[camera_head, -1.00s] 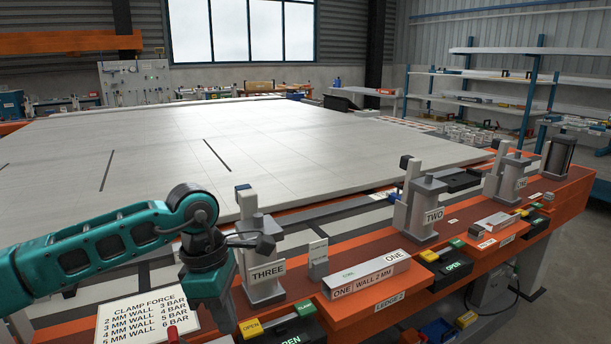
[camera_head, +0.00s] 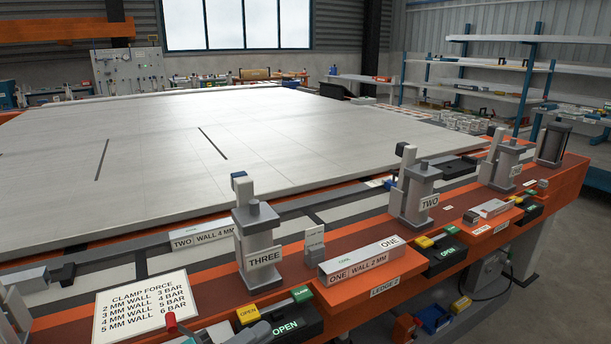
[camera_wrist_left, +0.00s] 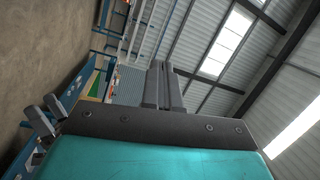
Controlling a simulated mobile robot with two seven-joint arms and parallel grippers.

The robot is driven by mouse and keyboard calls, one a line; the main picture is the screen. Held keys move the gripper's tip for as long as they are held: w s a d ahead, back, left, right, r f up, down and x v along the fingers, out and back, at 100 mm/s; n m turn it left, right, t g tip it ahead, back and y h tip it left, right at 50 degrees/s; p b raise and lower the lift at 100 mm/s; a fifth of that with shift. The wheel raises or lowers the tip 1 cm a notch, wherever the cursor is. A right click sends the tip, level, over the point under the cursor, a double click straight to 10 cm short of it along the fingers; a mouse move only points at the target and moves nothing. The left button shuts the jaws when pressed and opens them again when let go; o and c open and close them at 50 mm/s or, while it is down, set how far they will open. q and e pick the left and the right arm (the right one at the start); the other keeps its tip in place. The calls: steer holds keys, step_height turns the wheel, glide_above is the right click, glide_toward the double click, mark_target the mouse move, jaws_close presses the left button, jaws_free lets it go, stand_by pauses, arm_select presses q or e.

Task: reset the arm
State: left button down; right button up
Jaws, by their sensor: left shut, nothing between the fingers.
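My left gripper shows in the left wrist view (camera_wrist_left: 163,85), its two grey fingers closed together with nothing between them. Behind the fingers are its dark mounting plate and teal body. The fingers stand out against the ceiling and wall of the hall, clear of any object. In the head view only a small teal and grey part of my left arm and gripper (camera_head: 250,335) shows at the bottom edge, in front of the clamp force card (camera_head: 143,305) and the station marked THREE.
A large pale panel (camera_head: 220,150) lies on the orange jig table. Grey clamps marked THREE (camera_head: 257,240) and TWO (camera_head: 415,195) stand along its near edge. A bar marked WALL 2 MM (camera_head: 360,262) and OPEN button boxes (camera_head: 285,328) line the front. Shelves stand at the back right.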

arm_select(q)
steer(key=s+a+f+n+g+y, duration=0.1)
steer(key=s+a+f+n+y, duration=0.5)
steer(key=a+f+n, duration=0.35)
steer(key=s+a+f+n+g+y, duration=0.1)
steer(key=s+a+f+n+y, duration=0.65)
steer(key=f+n, duration=0.2)
steer(key=d+r+n+p, duration=0.3)
steer(key=d+n+p, duration=0.1)
steer(key=d, duration=0.3)
steer(key=shift+w+r+t+p, duration=0.15)
steer(key=shift+w+t+p, duration=0.2)
steer(key=shift+t, duration=0.05)
arm_select(e)
steer(key=r, duration=0.1)
steer(key=d+r, duration=0.1)
steer(key=shift+s+d+r+h, duration=0.25)
steer(key=shift+s+r+h, duration=0.05)
steer(key=shift+r, duration=0.1)
